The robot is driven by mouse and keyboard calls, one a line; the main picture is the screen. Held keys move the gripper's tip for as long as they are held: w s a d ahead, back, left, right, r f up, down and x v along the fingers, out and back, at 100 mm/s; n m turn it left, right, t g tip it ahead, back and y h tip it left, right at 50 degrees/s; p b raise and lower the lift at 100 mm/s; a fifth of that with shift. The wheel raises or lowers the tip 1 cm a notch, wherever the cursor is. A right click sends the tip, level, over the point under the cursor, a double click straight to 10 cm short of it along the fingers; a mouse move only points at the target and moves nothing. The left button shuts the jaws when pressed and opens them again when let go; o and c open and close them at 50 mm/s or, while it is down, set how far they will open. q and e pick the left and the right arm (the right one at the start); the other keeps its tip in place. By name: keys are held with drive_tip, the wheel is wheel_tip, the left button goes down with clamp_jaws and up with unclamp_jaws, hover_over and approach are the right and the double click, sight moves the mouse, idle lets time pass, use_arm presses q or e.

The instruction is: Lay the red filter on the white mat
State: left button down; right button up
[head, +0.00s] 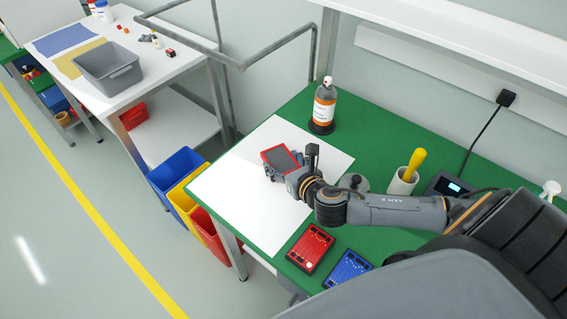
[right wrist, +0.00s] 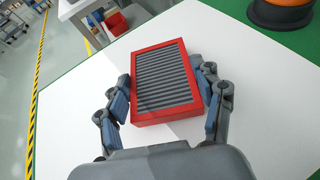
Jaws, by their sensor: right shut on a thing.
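The red filter (head: 281,159) is a flat red frame with grey pleats. My right gripper (head: 285,170) is shut on it and holds it over the white mat. In the right wrist view the filter (right wrist: 163,82) sits between the two fingers of the gripper (right wrist: 165,95), tilted a little. The white mat (head: 262,215) lies on the green table top and also shows in the right wrist view (right wrist: 255,120). I cannot tell whether the filter touches the mat. My left gripper is not in view.
A bottle with an orange label (head: 324,105) stands behind the mat. A red panel (head: 310,248) and a blue panel (head: 348,270) lie at the front. A cup with a yellow-handled tool (head: 403,180) stands to the right. Coloured bins (head: 178,172) stand left of the table.

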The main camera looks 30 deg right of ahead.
drive_tip(key=shift+f, duration=0.2)
drive_tip(key=o, duration=1.2)
drive_tip(key=shift+c, duration=0.2)
drive_tip(key=shift+r, duration=0.2)
drive_tip(key=v, duration=1)
drive_tip(key=shift+s+b, duration=0.4)
drive_tip(key=shift+s+r, duration=0.3)
drive_tip(key=shift+s, duration=0.25)
drive_tip(key=shift+a, duration=0.1)
